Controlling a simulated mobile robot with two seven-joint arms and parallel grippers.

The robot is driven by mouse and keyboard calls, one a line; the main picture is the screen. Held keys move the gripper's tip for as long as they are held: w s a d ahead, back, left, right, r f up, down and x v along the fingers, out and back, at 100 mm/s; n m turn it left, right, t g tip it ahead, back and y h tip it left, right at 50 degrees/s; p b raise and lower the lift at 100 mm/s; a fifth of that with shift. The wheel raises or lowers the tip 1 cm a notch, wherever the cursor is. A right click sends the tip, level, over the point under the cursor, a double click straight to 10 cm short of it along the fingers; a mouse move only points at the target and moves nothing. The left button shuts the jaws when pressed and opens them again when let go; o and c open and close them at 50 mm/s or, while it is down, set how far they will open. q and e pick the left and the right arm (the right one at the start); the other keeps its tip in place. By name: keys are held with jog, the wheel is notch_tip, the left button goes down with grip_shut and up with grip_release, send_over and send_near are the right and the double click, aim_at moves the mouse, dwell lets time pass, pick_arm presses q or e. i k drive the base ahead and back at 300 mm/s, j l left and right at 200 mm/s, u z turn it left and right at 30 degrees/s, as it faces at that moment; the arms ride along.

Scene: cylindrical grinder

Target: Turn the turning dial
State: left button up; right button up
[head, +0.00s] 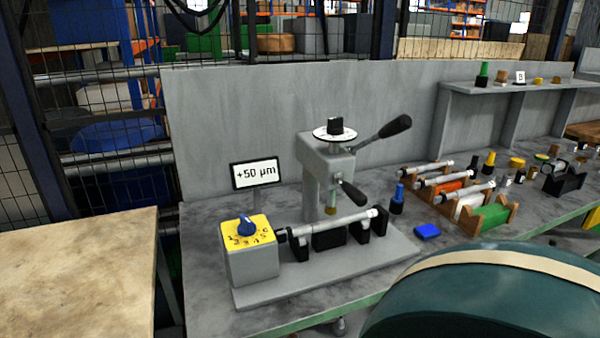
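The grinder (312,268) stands on the grey bench. At its left end is a grey box with a yellow face bearing markings and a blue dial knob (246,226). A second dial, a black knob on a white disc (335,128), sits on top of the grey upright head. I cannot tell from the picture which of the two is called the turning dial. A rod (330,224) lies across the black supports, below the head. A sign (255,173) behind the box reads "+50 µm". Neither of my grippers is in view, and nothing touches the dials.
Two black-handled levers (385,134) stick out right of the head. A shelf (515,87) holds small items. A wooden-topped table (80,265) stands left. The lower right is partly blocked.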

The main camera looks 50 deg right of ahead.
aim_at(246, 228)
jog(key=z, duration=1.3)
